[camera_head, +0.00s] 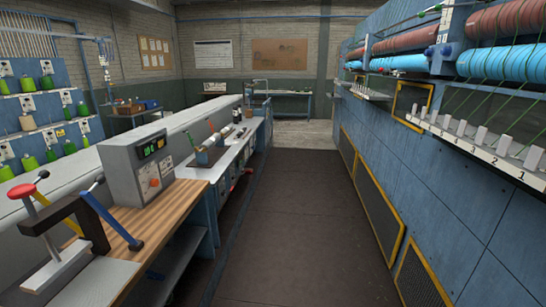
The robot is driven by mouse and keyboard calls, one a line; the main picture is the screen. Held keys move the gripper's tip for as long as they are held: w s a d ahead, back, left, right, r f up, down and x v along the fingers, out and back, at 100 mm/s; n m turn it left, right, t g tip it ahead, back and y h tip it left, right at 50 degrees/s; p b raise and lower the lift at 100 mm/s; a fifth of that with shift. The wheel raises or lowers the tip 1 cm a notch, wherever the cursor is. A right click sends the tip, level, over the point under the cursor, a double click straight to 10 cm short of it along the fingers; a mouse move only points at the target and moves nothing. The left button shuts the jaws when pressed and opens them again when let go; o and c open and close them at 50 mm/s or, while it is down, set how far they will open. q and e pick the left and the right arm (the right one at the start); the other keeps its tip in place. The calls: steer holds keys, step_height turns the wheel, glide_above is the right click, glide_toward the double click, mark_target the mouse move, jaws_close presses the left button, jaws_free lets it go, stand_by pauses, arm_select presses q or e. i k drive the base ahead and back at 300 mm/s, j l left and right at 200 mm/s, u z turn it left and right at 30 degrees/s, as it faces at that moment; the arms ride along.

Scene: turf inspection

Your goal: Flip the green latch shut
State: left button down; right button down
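I cannot make out a green latch in the head view. The green things I see are spools (28,163) on the blue rack at the left, strands on the machine at the right, and lit digits on a grey control box (140,167). A bench device with a red knob (21,191), a dark arm and a blue lever (110,220) stands at the near left. Neither of my grippers is in view.
A wooden-topped bench (178,198) runs along the left. A long blue machine wall (425,185) with yellow-framed panels and a numbered white rail (474,146) lines the right. The dark aisle floor (285,220) between them is clear, with a table (284,93) at the far end.

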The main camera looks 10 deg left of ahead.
mark_target(190, 139)
steer(key=i, duration=1.6)
steer(key=i+u, duration=0.25)
steer(key=i, duration=0.55)
steer(key=i+u, duration=0.45)
steer(key=i+l+u, duration=0.15)
steer(key=i+u, duration=0.45)
steer(key=u, duration=1.9)
